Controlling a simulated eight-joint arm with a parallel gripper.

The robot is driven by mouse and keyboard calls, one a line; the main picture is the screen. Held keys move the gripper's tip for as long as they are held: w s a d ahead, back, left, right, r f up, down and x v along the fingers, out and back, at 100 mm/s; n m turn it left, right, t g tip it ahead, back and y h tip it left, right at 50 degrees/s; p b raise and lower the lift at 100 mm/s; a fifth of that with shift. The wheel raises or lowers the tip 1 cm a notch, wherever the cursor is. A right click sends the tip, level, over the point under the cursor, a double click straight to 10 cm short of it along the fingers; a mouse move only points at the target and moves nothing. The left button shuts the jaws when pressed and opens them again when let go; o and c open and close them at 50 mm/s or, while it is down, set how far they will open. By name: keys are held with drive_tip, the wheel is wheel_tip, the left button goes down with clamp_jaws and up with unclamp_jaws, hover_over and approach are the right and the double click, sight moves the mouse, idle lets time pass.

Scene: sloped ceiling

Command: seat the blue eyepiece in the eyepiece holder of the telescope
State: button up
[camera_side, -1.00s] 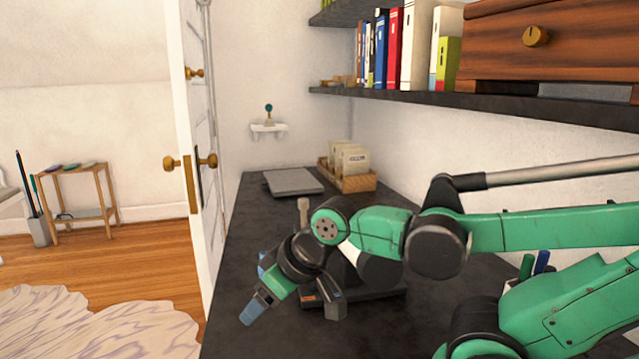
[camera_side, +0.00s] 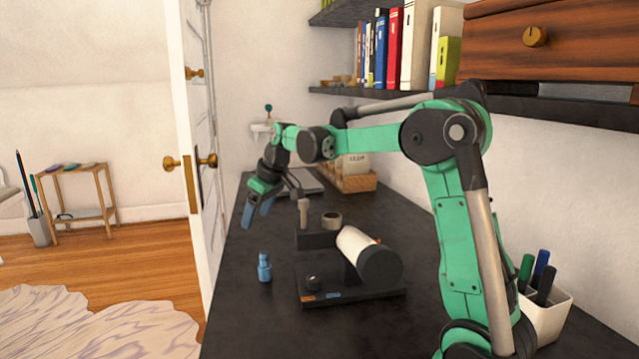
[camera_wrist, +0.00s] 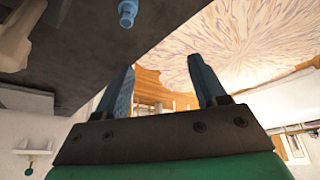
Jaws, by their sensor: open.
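The small blue eyepiece (camera_side: 264,267) stands upright on the dark desk, left of the telescope. It also shows at the top of the wrist view (camera_wrist: 127,12). The telescope (camera_side: 357,247) has a white tube with a black end on a black base. A black block (camera_side: 318,239) carries a tan ring (camera_side: 331,220), and a tan post (camera_side: 303,213) stands beside it. I cannot tell surely which part is the eyepiece holder. My gripper (camera_side: 257,213) is open and empty, above and beyond the eyepiece; the wrist view shows its spread blue fingers (camera_wrist: 162,66).
A pen cup (camera_side: 545,310) stands at the right of the desk (camera_side: 250,325). A wooden card box (camera_side: 350,181) and a flat grey item (camera_side: 312,186) lie at the back. A shelf (camera_side: 420,97) overhangs the right side. An open door (camera_side: 200,150) borders the left.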

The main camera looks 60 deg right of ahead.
hover_over(265, 254)
drive_tip(key=s, duration=0.2)
wheel_tip(265, 254, down, 2)
drive_tip(key=f, duration=0.7)
drive_tip(key=shift+w+d+f, duration=0.1)
drive_tip(key=shift+w, duration=0.15)
drive_tip(key=x, duration=0.5)
clamp_jaws()
